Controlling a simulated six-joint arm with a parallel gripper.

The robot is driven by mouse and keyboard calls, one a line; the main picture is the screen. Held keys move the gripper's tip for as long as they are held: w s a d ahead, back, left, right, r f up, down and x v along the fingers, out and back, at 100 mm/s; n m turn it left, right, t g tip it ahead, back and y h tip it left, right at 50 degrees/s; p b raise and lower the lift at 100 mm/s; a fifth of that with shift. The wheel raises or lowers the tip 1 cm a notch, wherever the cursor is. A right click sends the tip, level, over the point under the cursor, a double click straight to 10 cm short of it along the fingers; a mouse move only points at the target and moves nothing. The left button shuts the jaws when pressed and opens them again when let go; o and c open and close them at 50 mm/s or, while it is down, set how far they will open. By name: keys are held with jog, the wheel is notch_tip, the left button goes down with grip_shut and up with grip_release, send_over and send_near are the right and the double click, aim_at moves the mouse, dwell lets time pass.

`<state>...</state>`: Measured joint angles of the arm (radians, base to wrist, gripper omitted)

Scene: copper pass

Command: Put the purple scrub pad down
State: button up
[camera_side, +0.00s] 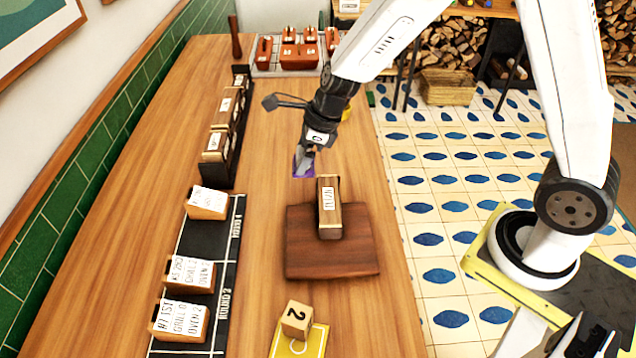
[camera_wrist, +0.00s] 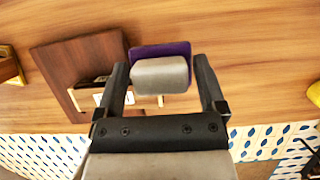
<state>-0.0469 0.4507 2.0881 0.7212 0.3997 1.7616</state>
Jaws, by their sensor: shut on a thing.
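The purple scrub pad (camera_side: 303,162) is at the tip of my gripper (camera_side: 305,148) in the side view, above the wooden table. In the wrist view, the purple pad (camera_wrist: 182,48) shows behind a pale grey block (camera_wrist: 160,75) that sits between the two dark fingers of my gripper (camera_wrist: 160,80). My gripper is shut on this pad. The pad appears held just behind the brown wooden board (camera_side: 332,262). Whether it touches the table cannot be told.
A labelled brass-and-dark block (camera_side: 328,207) stands on the board, close to the pad. A black strip (camera_side: 228,265) with labelled blocks runs along the left. A numbered wooden cube (camera_side: 297,319) sits on a yellow card (camera_side: 290,347) in front. Bare table lies left of the pad.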

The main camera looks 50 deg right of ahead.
aim_at(294, 156)
jog(key=shift+w+a+f, duration=0.1)
jog(key=shift+w+f, duration=0.8)
jog(key=shift+f, duration=0.2)
jog(key=shift+w+a+f, duration=0.1)
jog(key=shift+w+f, duration=0.8)
jog(key=shift+f, duration=0.15)
jog(key=shift+w+f, duration=0.25)
jog(key=shift+f, duration=1.6)
jog(key=shift+f, duration=0.1)
jog(key=o, duration=1.1)
jog(key=shift+c, duration=0.2)
